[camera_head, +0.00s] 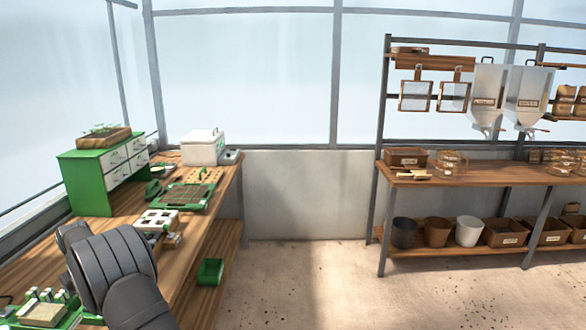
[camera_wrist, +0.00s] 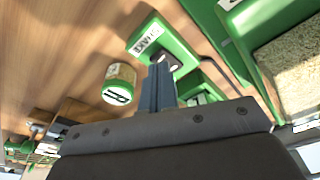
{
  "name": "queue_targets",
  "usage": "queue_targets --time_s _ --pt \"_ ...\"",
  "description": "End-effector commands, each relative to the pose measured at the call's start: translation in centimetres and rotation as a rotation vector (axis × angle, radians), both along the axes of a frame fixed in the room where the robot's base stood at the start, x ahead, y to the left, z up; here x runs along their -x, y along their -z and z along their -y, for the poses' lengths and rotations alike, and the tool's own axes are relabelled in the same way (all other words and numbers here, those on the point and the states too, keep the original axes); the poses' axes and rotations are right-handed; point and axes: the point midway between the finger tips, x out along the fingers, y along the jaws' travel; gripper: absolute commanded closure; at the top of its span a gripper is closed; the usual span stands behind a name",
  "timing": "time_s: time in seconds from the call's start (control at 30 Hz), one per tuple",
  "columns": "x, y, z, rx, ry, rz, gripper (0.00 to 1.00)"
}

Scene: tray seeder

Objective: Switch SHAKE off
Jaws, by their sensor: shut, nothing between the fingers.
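In the wrist view, a green box (camera_wrist: 183,66) with a white SHAKE label (camera_wrist: 148,38) stands on the wooden bench. A dark switch part (camera_wrist: 171,58) shows on the box beside the label, partly covered by my fingertips. My gripper (camera_wrist: 160,66) is shut and empty, its narrow fingers reaching to the switch area. I cannot tell whether the fingertips touch the switch, nor which way it is set. In the head view my arm stands over the bench at lower left and hides the gripper and the switch box.
A round jar (camera_wrist: 118,84) with a green-and-white label stands close to the SHAKE box. A green hopper (camera_wrist: 262,40) with grainy seed is at upper right of the wrist view. Several trays and a green drawer cabinet (camera_head: 80,182) occupy the bench. The floor (camera_head: 300,285) is clear.

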Motion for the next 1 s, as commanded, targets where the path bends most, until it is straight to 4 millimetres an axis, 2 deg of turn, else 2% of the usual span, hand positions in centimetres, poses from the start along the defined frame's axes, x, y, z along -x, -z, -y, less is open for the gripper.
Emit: queue_targets --time_s 1.0 --pt "0.0 1.4 0.0 0.000 0.000 0.000 1.00"
